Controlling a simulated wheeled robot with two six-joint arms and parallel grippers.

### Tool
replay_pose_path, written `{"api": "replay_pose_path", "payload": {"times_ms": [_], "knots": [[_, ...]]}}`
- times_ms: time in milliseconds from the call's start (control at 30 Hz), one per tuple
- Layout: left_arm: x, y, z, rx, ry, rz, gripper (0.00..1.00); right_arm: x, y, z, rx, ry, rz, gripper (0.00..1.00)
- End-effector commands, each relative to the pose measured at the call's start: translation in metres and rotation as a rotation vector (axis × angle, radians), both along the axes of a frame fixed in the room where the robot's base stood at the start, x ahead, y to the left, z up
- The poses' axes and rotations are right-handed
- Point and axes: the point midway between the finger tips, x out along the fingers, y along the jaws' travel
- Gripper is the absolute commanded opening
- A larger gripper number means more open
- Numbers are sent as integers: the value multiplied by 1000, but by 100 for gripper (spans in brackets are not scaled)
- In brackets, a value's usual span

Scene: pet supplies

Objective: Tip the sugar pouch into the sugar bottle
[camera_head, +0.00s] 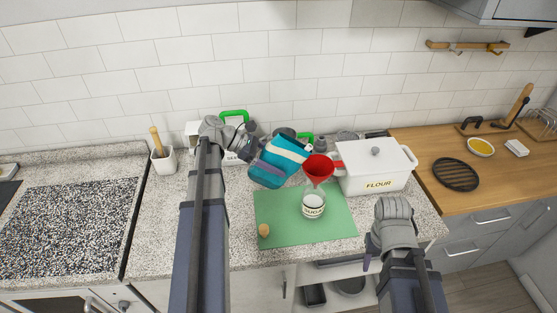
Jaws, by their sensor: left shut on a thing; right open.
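The sugar pouch (280,160) is blue with a pale band. My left gripper (258,150) is shut on it and holds it tilted above the green mat, its upper right end close to the red funnel. The sugar bottle (313,205) is clear, has a "SUGAR" label and stands upright on the green mat (290,230). The red funnel (318,168) sits in its mouth. White contents show in the bottle. Whether anything is flowing from the pouch cannot be told. My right gripper (372,250) is open and empty, near the counter's front edge.
A white flour box (372,168) stands right of the funnel, close to it. A cork (264,230) is on the mat's front left. A white pot with a wooden handle (163,160) stands at left. Green-handled items stand behind the pouch.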

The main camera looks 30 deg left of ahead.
Motion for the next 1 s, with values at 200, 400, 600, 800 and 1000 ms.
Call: {"api": "replay_pose_path", "payload": {"times_ms": [200, 400, 600, 800, 1000], "knots": [[0, 1, 2, 20, 7, 1, 9, 0, 0, 6, 0, 0, -1, 50], [-1, 3, 2, 51, 18, 2, 9, 0, 0, 12, 0, 0, -2, 50], [-1, 5, 3, 82, 29, 2, 9, 0, 0, 18, 1, 0, -3, 50], [-2, 7, 3, 111, 41, 1, 9, 0, 0, 25, 1, 0, -4, 50], [-3, 8, 4, 140, 52, 1, 9, 0, 0, 31, 1, 0, -6, 50]]}}
